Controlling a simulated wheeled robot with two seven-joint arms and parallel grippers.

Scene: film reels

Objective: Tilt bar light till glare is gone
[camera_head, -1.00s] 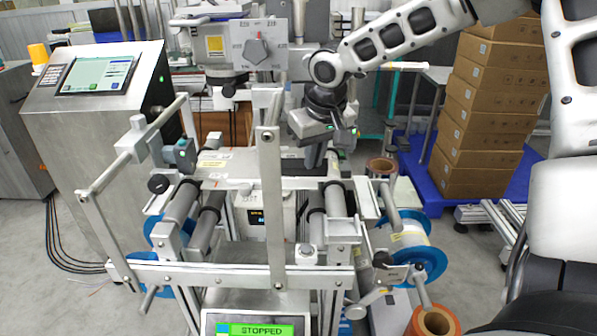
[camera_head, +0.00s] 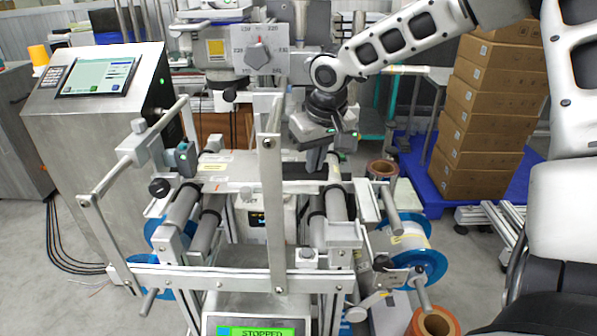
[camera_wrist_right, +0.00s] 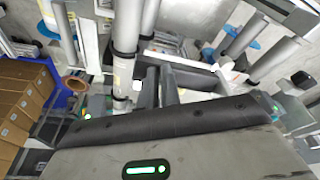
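A grey bar (camera_head: 133,148) on an upright frame stands at the left of the film machine in the head view, with a clamp block on it. I cannot tell whether it is the bar light; no lit strip or glare stands out. My right gripper (camera_head: 316,158) points down over the back right of the machine, near the grey rollers. Its two dark fingers (camera_wrist_right: 160,86) lie close together in the wrist view, with nothing visible between them. A pale upright cylinder (camera_wrist_right: 126,50) appears beside them. My left gripper is out of view.
A console with a screen (camera_head: 97,77) stands at the left. A box with a dial (camera_head: 258,53) is behind the machine. A tall flat post (camera_head: 272,205) rises at its front. Blue reels (camera_head: 428,262) are at the right, and stacked cartons (camera_head: 487,125) stand on a blue pallet.

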